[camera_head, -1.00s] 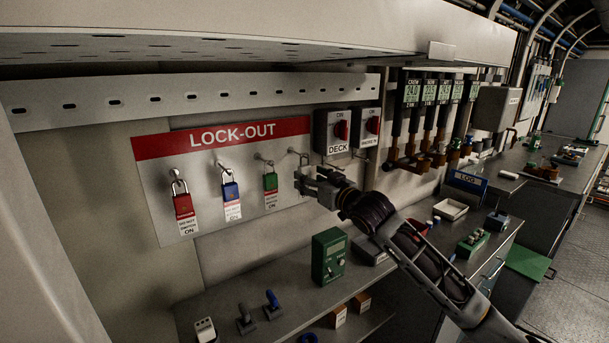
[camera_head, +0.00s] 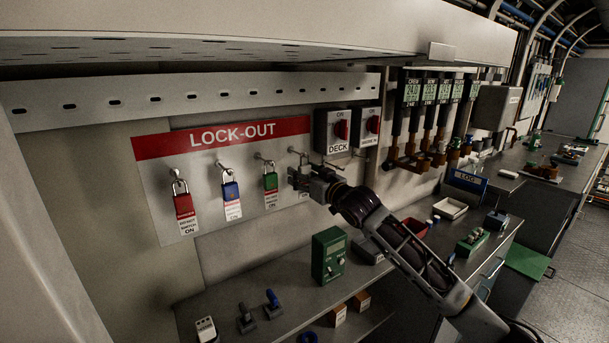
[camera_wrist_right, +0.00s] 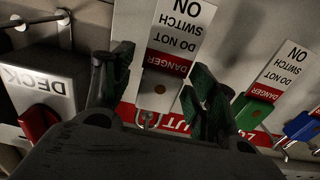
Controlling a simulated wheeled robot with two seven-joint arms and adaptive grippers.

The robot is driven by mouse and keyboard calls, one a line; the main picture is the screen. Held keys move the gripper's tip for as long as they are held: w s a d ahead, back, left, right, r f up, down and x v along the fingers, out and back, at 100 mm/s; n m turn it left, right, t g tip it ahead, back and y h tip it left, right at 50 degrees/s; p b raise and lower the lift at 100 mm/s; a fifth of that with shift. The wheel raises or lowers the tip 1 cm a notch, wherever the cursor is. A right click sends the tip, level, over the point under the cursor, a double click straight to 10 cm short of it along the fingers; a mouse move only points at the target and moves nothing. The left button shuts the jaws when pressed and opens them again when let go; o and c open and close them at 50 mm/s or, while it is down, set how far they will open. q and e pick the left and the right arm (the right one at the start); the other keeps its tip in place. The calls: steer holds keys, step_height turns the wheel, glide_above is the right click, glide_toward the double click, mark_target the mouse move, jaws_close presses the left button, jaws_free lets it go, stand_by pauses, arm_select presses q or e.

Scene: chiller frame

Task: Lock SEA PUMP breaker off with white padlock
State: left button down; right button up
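My right gripper (camera_head: 298,180) is at the right end of the lock-out board (camera_head: 160,205), below its fourth hook. In the wrist view, the open fingers of my right gripper (camera_wrist_right: 160,90) stand on either side of a padlock (camera_wrist_right: 160,90) with a white DANGER tag (camera_wrist_right: 180,30), upside down in that picture. Its shackle shows below the body; its colour is hard to tell in shadow. I see no clear grip on it. The DECK breaker (camera_head: 339,131) and a second breaker (camera_head: 368,128) are to the right. No label clearly reads SEA PUMP. My left gripper is out of view.
Red (camera_head: 183,205), blue (camera_head: 231,190) and green (camera_head: 270,181) padlocks hang on the board. A slotted rail (camera_head: 190,92) and a shelf overhang above. Below is a bench with a green meter (camera_head: 328,255) and small tools. Pipes with displays (camera_head: 430,110) stand right of the breakers.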

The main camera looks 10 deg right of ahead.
steer(key=c, duration=0.9)
steer(key=shift+c, duration=0.5)
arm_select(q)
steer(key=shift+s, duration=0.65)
arm_select(e)
steer(key=shift+r, duration=0.1)
steer(key=shift+r, duration=0.1)
